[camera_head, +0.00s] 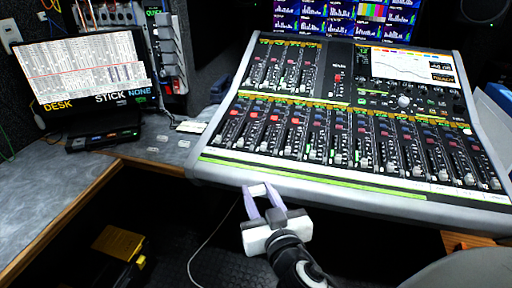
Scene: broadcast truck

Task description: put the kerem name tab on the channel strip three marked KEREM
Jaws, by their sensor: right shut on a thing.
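My right gripper (259,189) is in front of the mixing console's front edge, low in the middle of the view. Its two pale purple fingers are shut on a small pale piece that looks like a name tab; no lettering on it can be read. The mixing console (205,172) has a row of channel strips with faders, and a green and white label band (310,177) runs along its front. The KEREM marking is too small to read. Small pale tabs (152,149) lie on the grey desk at the left. My left gripper is out of view.
A monitor (88,72) stands on the desk (60,185) at the left, with a dark box (103,136) below it. A pale card (190,127) lies near the console's left side. A thin cable (212,235) hangs below. A yellow case (119,242) sits low at left.

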